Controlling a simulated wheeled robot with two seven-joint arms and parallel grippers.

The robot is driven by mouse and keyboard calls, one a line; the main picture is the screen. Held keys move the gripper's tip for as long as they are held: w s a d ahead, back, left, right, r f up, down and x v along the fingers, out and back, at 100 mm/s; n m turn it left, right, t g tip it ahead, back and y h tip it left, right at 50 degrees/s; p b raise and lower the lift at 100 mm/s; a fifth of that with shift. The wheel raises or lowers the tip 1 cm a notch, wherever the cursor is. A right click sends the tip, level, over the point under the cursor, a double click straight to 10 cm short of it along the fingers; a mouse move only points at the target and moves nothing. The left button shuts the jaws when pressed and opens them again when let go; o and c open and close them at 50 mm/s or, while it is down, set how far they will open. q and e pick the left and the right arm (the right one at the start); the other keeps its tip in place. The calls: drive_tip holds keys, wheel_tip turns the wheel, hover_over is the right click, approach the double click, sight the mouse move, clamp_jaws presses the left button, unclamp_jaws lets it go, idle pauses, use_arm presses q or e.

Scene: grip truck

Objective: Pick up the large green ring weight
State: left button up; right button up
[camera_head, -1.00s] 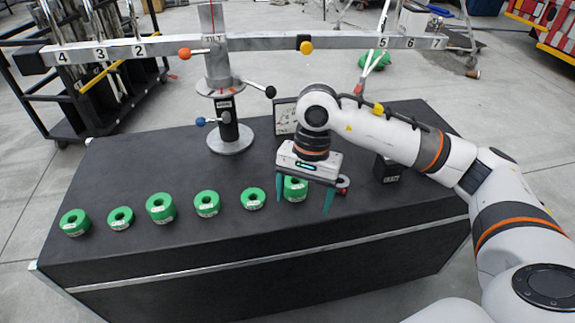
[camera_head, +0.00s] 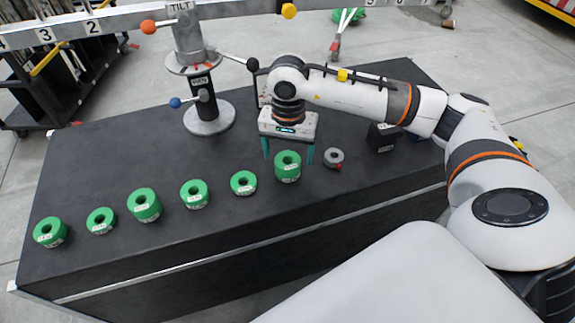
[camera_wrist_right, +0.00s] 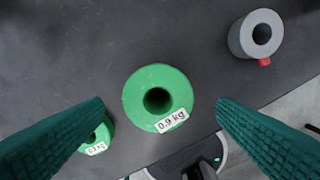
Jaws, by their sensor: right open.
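A tall green ring weight (camera_head: 288,172) stands on the black table top, the right-most of a row of green rings. In the wrist view this ring (camera_wrist_right: 136,100) has a "0.9 kg" label and lies between the fingers, with a gap on both sides. My right gripper (camera_head: 288,154) is open, fingers pointing down, one finger on each side of the ring. Its fingers also show in the wrist view (camera_wrist_right: 160,105). A smaller green ring (camera_head: 243,183) stands just left; in the wrist view it (camera_wrist_right: 106,138) is partly hidden by the left finger. My left gripper is out of view.
Several more green rings, such as one (camera_head: 144,206), continue left along the table (camera_head: 240,245). A grey ring (camera_head: 334,157) and a black block (camera_head: 383,136) stand to the right. A metal post with coloured-ball levers (camera_head: 205,105) rises behind, carrying a numbered beam (camera_head: 115,20).

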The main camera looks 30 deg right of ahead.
sight(288, 165)
wheel_tip(288, 165, down, 5)
drive_tip(key=shift+w+r, duration=0.1)
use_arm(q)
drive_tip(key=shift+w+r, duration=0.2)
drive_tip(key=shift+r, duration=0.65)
use_arm(e)
drive_tip(key=shift+c, duration=0.4)
drive_tip(key=c, duration=1.2)
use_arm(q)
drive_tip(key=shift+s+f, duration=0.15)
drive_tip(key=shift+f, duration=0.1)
use_arm(e)
drive_tip(key=shift+w, duration=0.1)
